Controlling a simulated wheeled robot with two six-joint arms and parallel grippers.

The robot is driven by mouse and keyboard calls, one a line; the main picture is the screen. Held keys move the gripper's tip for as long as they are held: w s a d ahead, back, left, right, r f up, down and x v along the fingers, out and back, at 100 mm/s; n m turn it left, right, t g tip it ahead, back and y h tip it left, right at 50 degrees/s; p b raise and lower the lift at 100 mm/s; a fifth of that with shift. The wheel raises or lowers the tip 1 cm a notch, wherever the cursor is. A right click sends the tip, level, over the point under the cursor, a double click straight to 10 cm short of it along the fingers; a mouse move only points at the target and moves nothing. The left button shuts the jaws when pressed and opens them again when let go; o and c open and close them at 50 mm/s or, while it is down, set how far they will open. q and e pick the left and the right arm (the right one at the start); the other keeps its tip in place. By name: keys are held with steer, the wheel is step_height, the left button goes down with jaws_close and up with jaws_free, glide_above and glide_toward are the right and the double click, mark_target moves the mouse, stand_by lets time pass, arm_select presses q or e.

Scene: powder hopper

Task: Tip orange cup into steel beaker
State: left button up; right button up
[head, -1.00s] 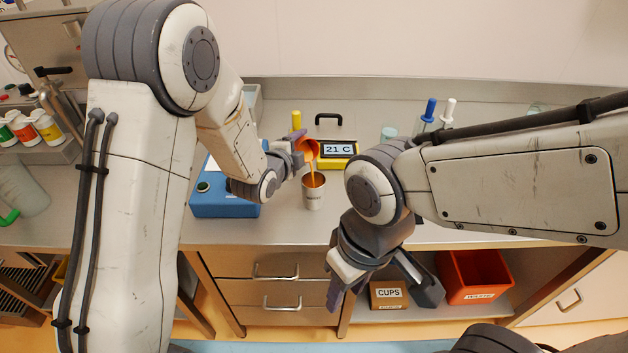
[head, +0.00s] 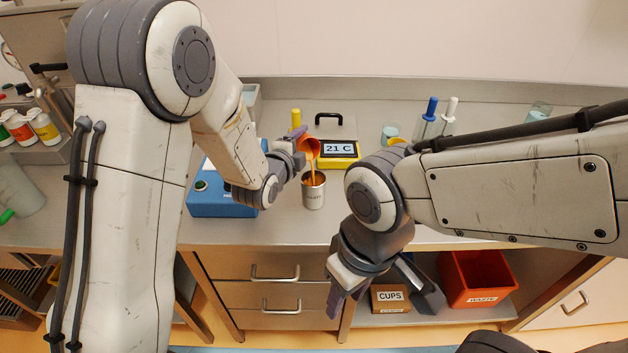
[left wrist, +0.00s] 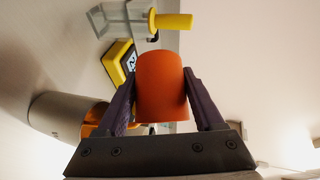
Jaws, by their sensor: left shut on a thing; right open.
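The orange cup (head: 309,147) is tilted over the steel beaker in the head view. A thin orange stream runs from its lip down into the beaker. My left gripper (head: 299,142) is shut on the cup; in the left wrist view its two fingers hold the cup (left wrist: 161,88) from both sides. The steel beaker (head: 313,194) stands upright on the counter below the cup, with orange contents at its mouth. It also shows in the left wrist view (left wrist: 62,116), with orange inside. My right gripper (head: 349,290) is open and empty in front of the counter edge.
A yellow-framed display reading 21 C (head: 338,149) stands behind the beaker. A blue device (head: 222,202) is left of it. Blue and white-topped tools (head: 431,107) stand at the back right. Below are a CUPS box (head: 390,298) and a red bin (head: 478,279).

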steer(key=shift+f+b, duration=0.95)
steer(key=shift+f, duration=0.15)
